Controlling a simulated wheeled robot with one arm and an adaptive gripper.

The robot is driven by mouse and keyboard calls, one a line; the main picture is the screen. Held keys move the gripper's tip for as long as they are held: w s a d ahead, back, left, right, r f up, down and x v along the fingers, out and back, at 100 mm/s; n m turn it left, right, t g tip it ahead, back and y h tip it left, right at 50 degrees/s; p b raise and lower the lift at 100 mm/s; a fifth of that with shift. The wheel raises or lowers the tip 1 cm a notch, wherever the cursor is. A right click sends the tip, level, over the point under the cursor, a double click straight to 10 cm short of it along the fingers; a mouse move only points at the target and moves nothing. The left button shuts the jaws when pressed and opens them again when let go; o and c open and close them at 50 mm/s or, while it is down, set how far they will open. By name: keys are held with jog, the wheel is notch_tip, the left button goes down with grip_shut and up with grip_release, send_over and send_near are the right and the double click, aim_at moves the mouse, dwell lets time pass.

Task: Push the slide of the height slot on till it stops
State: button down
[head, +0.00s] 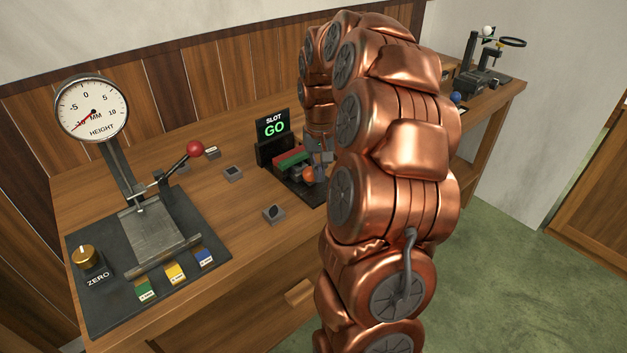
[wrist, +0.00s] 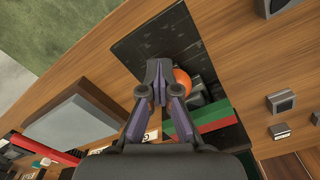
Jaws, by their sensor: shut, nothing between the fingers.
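The height slot stands on a dark base plate (head: 311,193) at the middle of the bench, with a lit sign (head: 271,127) reading SLOT GO. Its red and green bars (head: 291,158) show beside an orange knob (head: 308,174), which seems to belong to the slide.
At left stands a height gauge with a dial (head: 92,107), a red-knobbed lever (head: 195,149) and a brass ZERO knob (head: 85,257). Small dark type blocks (head: 274,213) lie on the bench between. Another device (head: 485,65) stands at the far right. My arm covers much of the bench.

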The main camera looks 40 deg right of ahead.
aim_at(309, 168)
jog(key=shift+w+r, duration=0.25)
jog(key=shift+w, duration=0.2)
jog(key=shift+w+r, duration=0.2)
jog(key=shift+w, duration=0.25)
jog(key=shift+w+f, duration=0.35)
jog(key=shift+f, duration=0.1)
jog(key=shift+s+a+f, duration=0.1)
jog(key=shift+s+f, duration=0.1)
jog(key=shift+s, duration=0.1)
jog(key=shift+w+r, duration=0.2)
jog(key=shift+w, duration=0.6)
dwell(1.0)
jog(key=shift+r, duration=0.15)
jog(key=shift+w+r, duration=0.1)
jog(key=shift+r, duration=1.4)
notch_tip(309, 168, up, 9)
jog(key=p, duration=0.3)
jog(key=shift+f, duration=0.15)
dwell(0.5)
